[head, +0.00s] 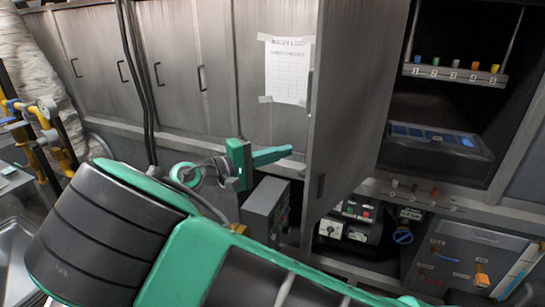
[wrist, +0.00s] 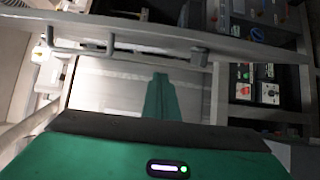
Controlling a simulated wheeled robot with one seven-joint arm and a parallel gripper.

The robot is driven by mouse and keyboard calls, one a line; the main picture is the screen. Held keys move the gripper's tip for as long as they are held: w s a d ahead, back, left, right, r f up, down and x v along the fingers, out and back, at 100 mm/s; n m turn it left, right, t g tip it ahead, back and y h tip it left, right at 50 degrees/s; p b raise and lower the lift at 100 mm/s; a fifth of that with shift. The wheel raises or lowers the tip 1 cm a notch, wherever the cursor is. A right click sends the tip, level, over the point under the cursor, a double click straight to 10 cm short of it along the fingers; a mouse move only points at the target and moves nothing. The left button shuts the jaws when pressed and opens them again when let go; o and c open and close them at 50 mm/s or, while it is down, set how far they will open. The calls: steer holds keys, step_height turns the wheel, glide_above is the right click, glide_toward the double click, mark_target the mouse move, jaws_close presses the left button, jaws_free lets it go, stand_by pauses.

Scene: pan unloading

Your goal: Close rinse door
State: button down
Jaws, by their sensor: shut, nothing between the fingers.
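The rinse door appears to be the tall grey metal door (head: 355,85) that stands swung out in the middle of the head view. In the wrist view the shut fingers (wrist: 160,77) point up the picture, below a long grey metal bar (wrist: 130,40) that I cannot identify for certain.
Several shut cabinet doors (head: 180,60) line the left, with a paper sheet (head: 288,72) taped beside the open door. A grey box (head: 265,208) stands below my gripper. Control panels (head: 350,222) and a switch panel (head: 465,262) are at the lower right.

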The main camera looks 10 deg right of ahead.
mark_target(303, 173)
steer(key=d, duration=0.2)
steer(key=s+d, duration=0.1)
steer(key=d, duration=0.2)
steer(key=shift+s+d, duration=0.1)
steer(key=shift+d, duration=0.05)
steer(key=shift+s+d, duration=0.35)
steer(key=shift+s, duration=0.1)
